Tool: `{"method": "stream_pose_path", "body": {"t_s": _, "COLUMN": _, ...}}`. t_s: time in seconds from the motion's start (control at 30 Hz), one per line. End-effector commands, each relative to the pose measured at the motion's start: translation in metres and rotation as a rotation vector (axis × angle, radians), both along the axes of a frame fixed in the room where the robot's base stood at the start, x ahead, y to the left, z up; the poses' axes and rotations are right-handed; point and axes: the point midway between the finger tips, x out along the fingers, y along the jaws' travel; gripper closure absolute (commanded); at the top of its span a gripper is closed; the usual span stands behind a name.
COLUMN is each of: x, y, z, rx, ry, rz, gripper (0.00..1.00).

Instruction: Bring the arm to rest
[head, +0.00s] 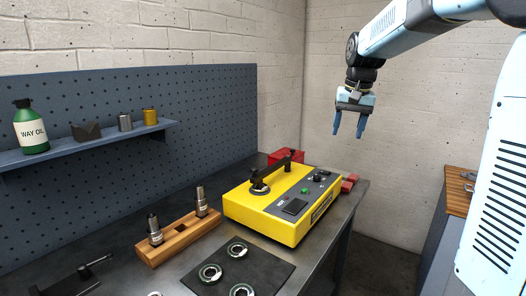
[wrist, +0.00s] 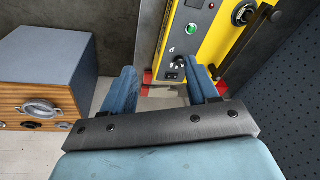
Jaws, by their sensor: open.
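My gripper (head: 350,124) hangs from my raised arm in the upper right of the head view, its two blue fingers pointing down and apart with nothing between them. It is high in the air, above and to the right of the yellow balancing machine (head: 312,222). In the wrist view my gripper (wrist: 165,78) shows both blue fingers spread and empty. The yellow machine (wrist: 207,45) lies beyond them, with a green light and a dark knob on its panel. My fingers appear clear of it.
A wooden block (head: 178,238) holds two metal tools. A dark mat (head: 262,270) carries several metal rings. A shelf (head: 95,143) holds a green way oil bottle (head: 31,127) and small containers. A wood-fronted cabinet (wrist: 38,100) stands at left in the wrist view. Air around my gripper is free.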

Motion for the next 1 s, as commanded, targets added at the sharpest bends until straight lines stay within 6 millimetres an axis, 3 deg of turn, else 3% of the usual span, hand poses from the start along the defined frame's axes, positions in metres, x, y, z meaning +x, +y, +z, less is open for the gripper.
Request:
{"method": "stream_pose_path", "body": {"t_s": 0.03, "x": -0.018, "y": 0.0, "z": 0.004, "rx": 0.0, "ry": -0.017, "rz": 0.008, "gripper": 0.41}}
{"method": "stream_pose_path", "body": {"t_s": 0.2, "x": -0.068, "y": -0.001, "z": 0.008, "rx": -0.008, "ry": -0.066, "rz": 0.042, "gripper": 0.41}}
{"method": "stream_pose_path", "body": {"t_s": 0.47, "x": -0.145, "y": 0.0, "z": 0.001, "rx": -0.032, "ry": -0.141, "rz": 0.093, "gripper": 0.41}}
{"method": "stream_pose_path", "body": {"t_s": 0.8, "x": -0.238, "y": 0.002, "z": -0.032, "rx": -0.081, "ry": -0.237, "rz": 0.156, "gripper": 0.41}}
{"method": "stream_pose_path", "body": {"t_s": 1.0, "x": -0.274, "y": 0.003, "z": -0.054, "rx": -0.111, "ry": -0.277, "rz": 0.184, "gripper": 0.41}}
